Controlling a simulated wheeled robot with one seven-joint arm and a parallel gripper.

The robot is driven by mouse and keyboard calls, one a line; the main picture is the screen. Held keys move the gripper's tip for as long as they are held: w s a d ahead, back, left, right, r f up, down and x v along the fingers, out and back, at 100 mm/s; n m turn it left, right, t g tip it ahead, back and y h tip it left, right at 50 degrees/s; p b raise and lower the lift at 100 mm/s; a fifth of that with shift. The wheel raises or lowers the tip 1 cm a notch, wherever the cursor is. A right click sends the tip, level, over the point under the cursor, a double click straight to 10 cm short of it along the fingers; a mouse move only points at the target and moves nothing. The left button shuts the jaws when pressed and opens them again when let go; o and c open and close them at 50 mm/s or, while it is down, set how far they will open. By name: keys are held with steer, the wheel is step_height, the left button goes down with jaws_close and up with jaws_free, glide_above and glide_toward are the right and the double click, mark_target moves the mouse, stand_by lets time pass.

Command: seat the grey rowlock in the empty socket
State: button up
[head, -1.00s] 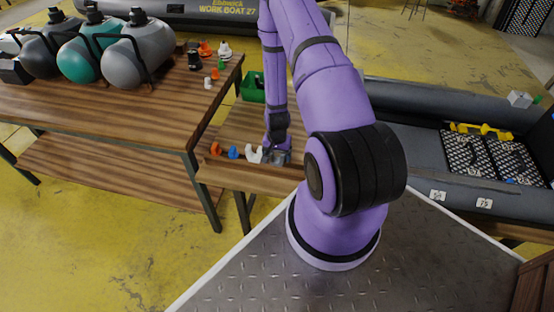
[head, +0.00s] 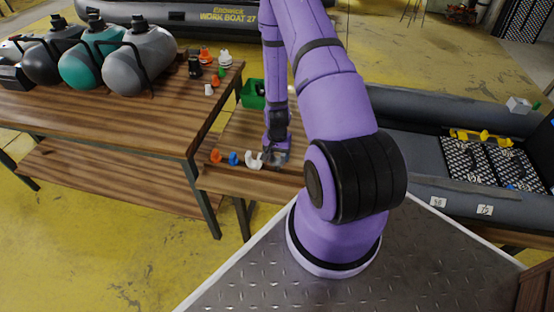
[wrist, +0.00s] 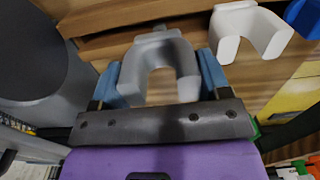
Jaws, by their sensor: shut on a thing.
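The grey rowlock is a U-shaped piece. In the wrist view the grey rowlock (wrist: 158,68) sits between the two blue fingers of my gripper (wrist: 160,82), which is shut on it. In the head view my gripper (head: 277,153) is over the small wooden bench, just right of a white rowlock (head: 254,160); the grey rowlock is mostly hidden by the gripper there. I cannot tell whether it still touches the bench. The grey inflatable boat (head: 430,185) lies to the right; I cannot make out an empty socket on its tube.
A blue rowlock (head: 233,158) and an orange one (head: 216,156) stand left of the white one. A green bin (head: 252,94) is behind. The larger wooden table (head: 110,125) holds several tanks.

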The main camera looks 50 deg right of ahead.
mark_target(277, 160)
step_height(277, 160, up, 7)
stand_by(0.6)
steer(key=shift+r, duration=0.1)
